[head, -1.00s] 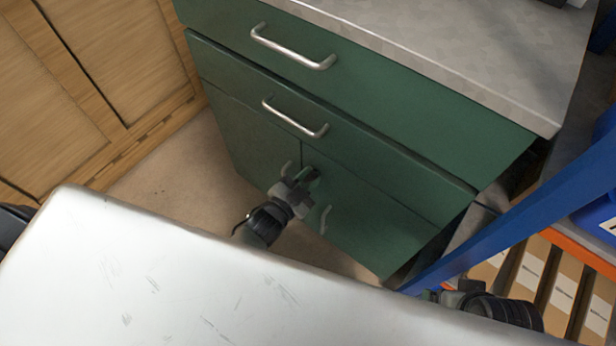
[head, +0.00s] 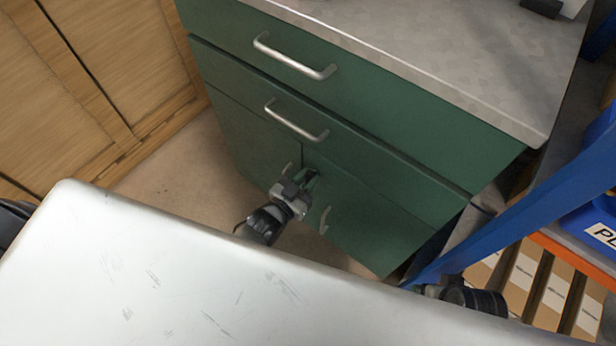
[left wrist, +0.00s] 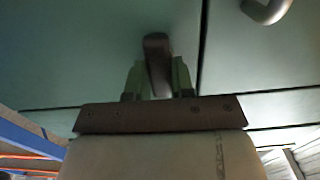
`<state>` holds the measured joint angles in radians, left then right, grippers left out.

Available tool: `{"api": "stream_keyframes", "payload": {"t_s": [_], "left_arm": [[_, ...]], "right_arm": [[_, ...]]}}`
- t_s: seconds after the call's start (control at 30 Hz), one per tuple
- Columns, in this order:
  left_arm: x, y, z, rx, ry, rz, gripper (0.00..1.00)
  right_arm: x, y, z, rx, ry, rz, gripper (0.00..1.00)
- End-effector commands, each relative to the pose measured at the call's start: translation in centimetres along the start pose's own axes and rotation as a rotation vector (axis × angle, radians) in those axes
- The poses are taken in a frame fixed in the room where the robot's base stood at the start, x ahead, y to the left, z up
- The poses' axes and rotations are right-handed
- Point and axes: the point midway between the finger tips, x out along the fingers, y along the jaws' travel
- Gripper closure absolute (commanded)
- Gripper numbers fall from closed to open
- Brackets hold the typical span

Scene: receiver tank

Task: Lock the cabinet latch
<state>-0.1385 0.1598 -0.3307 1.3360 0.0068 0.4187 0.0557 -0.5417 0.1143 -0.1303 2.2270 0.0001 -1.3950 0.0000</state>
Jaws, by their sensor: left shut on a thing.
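The green cabinet (head: 370,205) has two doors below two drawers. Its latch, a dark brown bar (left wrist: 156,50), sits on one door beside the gap between the doors. In the left wrist view the bar is nearly parallel to that gap, slightly tilted, and does not visibly cross it. My left gripper (left wrist: 158,80) is shut on the latch, one green finger on each side. In the head view the left gripper (head: 311,180) is at the upper part of the doors and largely hides the latch. My right arm shows at the lower right; its fingers are mostly hidden.
Bar handles are on the drawers (head: 295,58) and on the doors (head: 324,220). A blue rack post (head: 520,205) and shelf with boxes (head: 520,280) stand close on the right. Wooden panels (head: 90,80) are at the left, with bare floor (head: 165,190) between.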

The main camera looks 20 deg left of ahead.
Motion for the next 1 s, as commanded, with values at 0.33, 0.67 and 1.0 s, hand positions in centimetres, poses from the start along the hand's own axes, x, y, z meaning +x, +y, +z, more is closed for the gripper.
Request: {"api": "stream_keyframes", "payload": {"t_s": [0.33, 0.67, 1.0], "left_arm": [[-0.03, -0.04, 0.07, -0.060, -0.002, 0.000, 1.00], [-0.02, -0.03, 0.07, -0.062, -0.002, -0.001, 0.71], [-0.01, -0.03, 0.03, -0.059, -0.001, -0.001, 0.51]], "right_arm": [[0.76, -0.04, 0.08, -0.001, -0.003, -0.001, 0.11], [0.77, -0.02, 0.07, 0.000, -0.002, 0.000, 0.11], [0.75, -0.02, 0.08, 0.000, -0.003, 0.000, 0.11]]}}
